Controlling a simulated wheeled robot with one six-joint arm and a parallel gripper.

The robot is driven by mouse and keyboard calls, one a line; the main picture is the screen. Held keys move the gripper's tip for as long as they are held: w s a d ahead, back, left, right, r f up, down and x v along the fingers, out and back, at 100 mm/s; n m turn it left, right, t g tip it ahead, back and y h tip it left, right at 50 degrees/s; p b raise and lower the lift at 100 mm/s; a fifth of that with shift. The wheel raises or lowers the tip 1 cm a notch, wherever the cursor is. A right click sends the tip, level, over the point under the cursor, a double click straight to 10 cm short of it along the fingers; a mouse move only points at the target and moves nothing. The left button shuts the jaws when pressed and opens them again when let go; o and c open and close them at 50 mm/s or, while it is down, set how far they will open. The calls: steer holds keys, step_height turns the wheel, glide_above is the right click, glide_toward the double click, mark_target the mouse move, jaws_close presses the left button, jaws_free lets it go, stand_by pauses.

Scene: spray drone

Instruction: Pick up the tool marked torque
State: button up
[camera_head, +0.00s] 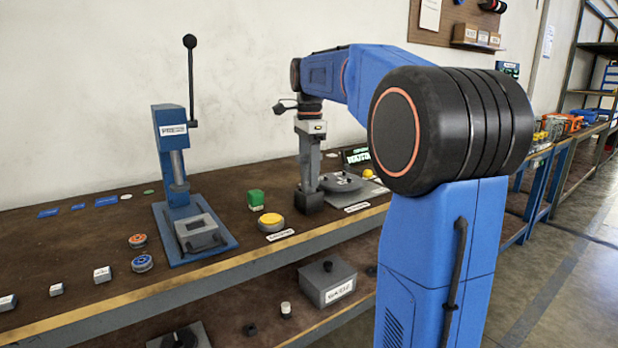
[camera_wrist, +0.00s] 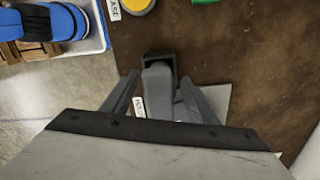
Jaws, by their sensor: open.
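My gripper (camera_head: 309,172) points down at the workbench, left of my blue arm. In the wrist view its two fingers (camera_wrist: 159,78) are apart, one on each side of a grey upright tool (camera_wrist: 158,88). A dark square-shaped part (camera_wrist: 160,62) shows at the tool's far end. In the head view a dark block (camera_head: 311,202) stands on the bench below the gripper. A white label (camera_wrist: 138,108) beside the tool is mostly hidden by a finger, so I cannot read the torque mark. I cannot tell whether the fingers touch the tool.
A blue press (camera_head: 172,135) stands to the left on the bench (camera_head: 80,240). The lower shelf holds a grey box (camera_head: 327,283).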

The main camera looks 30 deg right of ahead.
steer(key=shift+f, duration=1.15)
steer(key=c, duration=1.3)
steer(key=shift+o, duration=0.2)
steer(key=shift+r, duration=0.1)
